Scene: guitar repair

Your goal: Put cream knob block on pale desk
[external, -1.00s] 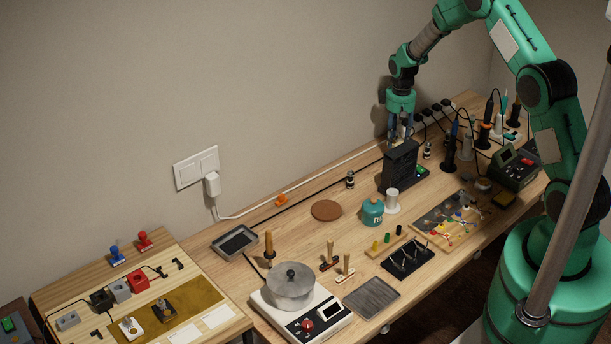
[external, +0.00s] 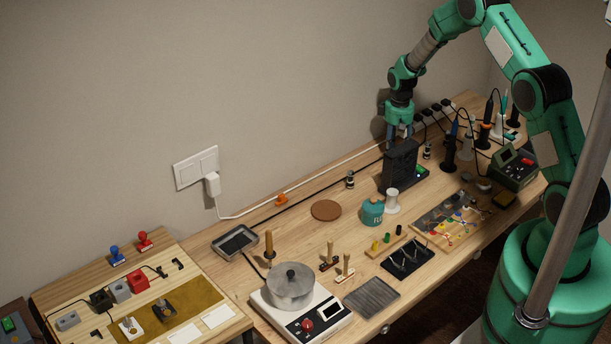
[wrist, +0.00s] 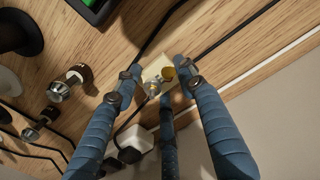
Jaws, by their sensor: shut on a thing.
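In the wrist view, a small cream block (wrist: 152,67) with round metal and brass-coloured knobs sits between the fingertips of my gripper (wrist: 158,82). The blue fingers are shut on it, close above the wooden bench. In the external view my gripper (external: 399,132) points down at the far end of the bench, behind a black upright box that hides its fingertips and the block. A pale wooden desk (external: 186,252) stands at the lower left, far from my gripper.
The black box (external: 399,166) stands right in front of my gripper. White plugs and cables (wrist: 133,141) lie close by. Soldering irons in stands (external: 450,148) are to the right.

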